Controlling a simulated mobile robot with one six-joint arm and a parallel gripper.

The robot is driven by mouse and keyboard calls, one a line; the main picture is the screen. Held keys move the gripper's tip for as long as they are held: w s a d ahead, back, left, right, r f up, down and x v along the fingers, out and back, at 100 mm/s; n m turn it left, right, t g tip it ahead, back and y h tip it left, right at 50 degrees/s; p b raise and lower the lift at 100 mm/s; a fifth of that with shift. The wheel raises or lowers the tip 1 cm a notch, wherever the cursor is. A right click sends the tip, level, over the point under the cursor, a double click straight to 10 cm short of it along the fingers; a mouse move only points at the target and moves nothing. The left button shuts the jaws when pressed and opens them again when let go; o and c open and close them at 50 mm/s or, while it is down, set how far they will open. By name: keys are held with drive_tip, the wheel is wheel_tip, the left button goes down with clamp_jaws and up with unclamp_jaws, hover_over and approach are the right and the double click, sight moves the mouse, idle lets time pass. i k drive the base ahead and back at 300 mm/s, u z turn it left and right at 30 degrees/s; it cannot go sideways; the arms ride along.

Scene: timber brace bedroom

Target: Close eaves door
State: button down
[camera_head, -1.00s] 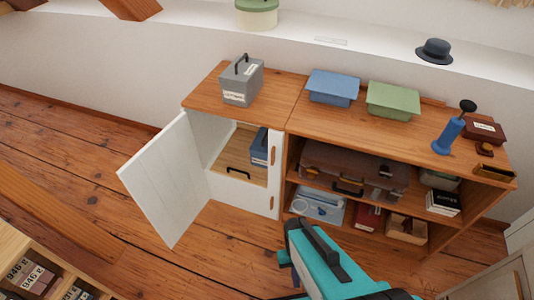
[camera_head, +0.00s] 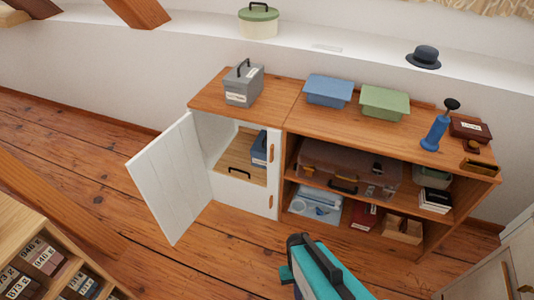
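The white eaves door (camera_head: 170,180) stands wide open at the left of the low wooden cabinet (camera_head: 250,98), swung out into the room. Behind it the compartment shows a wooden floor (camera_head: 240,160) and a blue box (camera_head: 259,148) inside. My teal arm (camera_head: 325,268) enters from the bottom, in front of the cabinet and to the right of the door. Its dark end (camera_head: 298,262) is apart from the door. The fingers cannot be made out.
A grey box (camera_head: 243,84) stands on the cabinet top, with blue (camera_head: 328,91) and green (camera_head: 385,102) bins to its right. Shelves hold a brown case (camera_head: 345,165). A wooden rack (camera_head: 40,255) is at lower left. The floor (camera_head: 215,255) before the door is clear.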

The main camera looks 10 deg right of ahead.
sight(170, 175)
drive_tip(key=u, duration=0.15)
drive_tip(key=i, duration=0.9)
drive_tip(key=z, duration=0.2)
drive_tip(key=k, duration=0.9)
drive_tip(key=u, duration=0.15)
drive_tip(key=i, duration=0.35)
drive_tip(key=u, duration=0.05)
